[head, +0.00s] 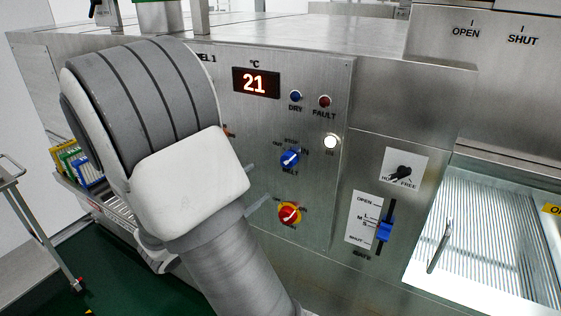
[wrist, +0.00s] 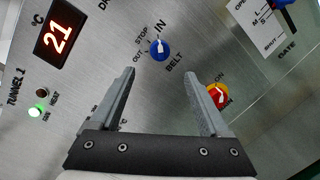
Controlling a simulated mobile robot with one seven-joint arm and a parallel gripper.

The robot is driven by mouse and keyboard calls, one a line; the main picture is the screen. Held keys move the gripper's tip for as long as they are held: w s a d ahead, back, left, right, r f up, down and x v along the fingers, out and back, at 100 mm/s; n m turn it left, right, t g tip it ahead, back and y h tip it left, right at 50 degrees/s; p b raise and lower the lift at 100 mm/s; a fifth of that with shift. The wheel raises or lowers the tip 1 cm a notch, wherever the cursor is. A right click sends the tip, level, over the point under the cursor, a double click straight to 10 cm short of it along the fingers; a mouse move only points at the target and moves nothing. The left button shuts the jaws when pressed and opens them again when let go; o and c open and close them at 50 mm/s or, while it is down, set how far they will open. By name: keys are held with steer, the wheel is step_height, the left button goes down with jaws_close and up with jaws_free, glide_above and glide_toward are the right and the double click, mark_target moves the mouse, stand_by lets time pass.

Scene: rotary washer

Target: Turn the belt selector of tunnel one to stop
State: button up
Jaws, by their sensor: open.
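The belt selector is a blue round knob with a white pointer on the steel panel, left of centre-right in the head view (head: 290,159) and at top centre in the wrist view (wrist: 159,49). Labels OUT, STOP and IN surround it, with BELT beneath. Its pointer appears to point toward IN. My gripper (wrist: 161,74) is open and empty, its two fingers apart, with the knob showing just beyond and between the tips. In the head view my gripper (head: 260,184) is mostly hidden by my arm; only finger ends show, left of the knob. I see no contact.
A red and yellow switch (head: 289,215) sits below the knob; it shows near the right finger in the wrist view (wrist: 217,96). A display reading 21 (head: 255,83) is above. A blue gate slider (head: 385,229) and black knob (head: 401,172) are at right.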

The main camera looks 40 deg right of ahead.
mark_target(284, 163)
steer(key=p+x, duration=0.2)
steer(key=x, duration=0.9)
jaws_close()
